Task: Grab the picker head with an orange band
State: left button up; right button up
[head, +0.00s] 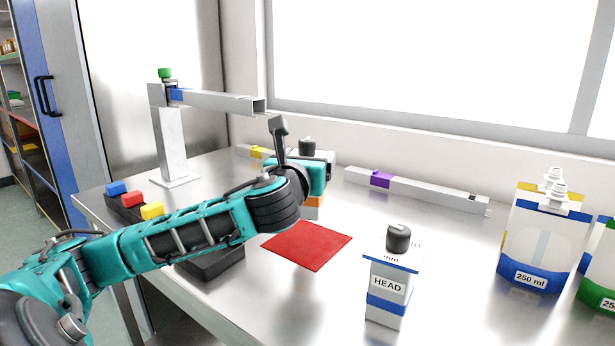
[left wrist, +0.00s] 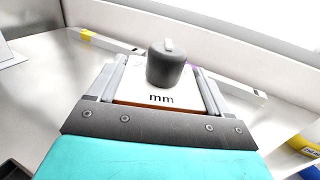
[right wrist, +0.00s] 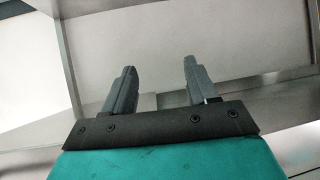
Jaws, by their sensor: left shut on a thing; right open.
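The picker head with an orange band (head: 314,208) stands behind my left gripper (head: 316,172) in the head view, mostly hidden by it. Its dark knob (head: 307,146) shows above, and its orange band below. In the left wrist view, the white top of this picker head (left wrist: 160,96) sits between both fingers, which are shut on it. A second picker head with a blue band (head: 386,303) and the label HEAD stands apart at the front right. My right gripper (right wrist: 158,88) is open and empty in the right wrist view; it is outside the head view.
A red mat (head: 306,246) lies in front of the held head. A post with a grey arm (head: 215,102) stands at the back left. A bar with a purple band (head: 420,193) lies along the back. Bags (head: 545,235) stand at the right.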

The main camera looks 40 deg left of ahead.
pick_arm(q)
notch_tip(320, 180, up, 12)
jog(key=p, duration=0.4)
jog(key=shift+r, duration=0.8)
pick_arm(e)
jog(key=shift+s+d+r+h, duration=0.15)
jog(key=shift+s+d+r, duration=0.2)
jog(key=shift+d, duration=0.25)
jog(key=shift+s+d+r+h, duration=0.15)
jog(key=shift+s+d+r, duration=0.05)
jog(key=shift+d+r, duration=0.3)
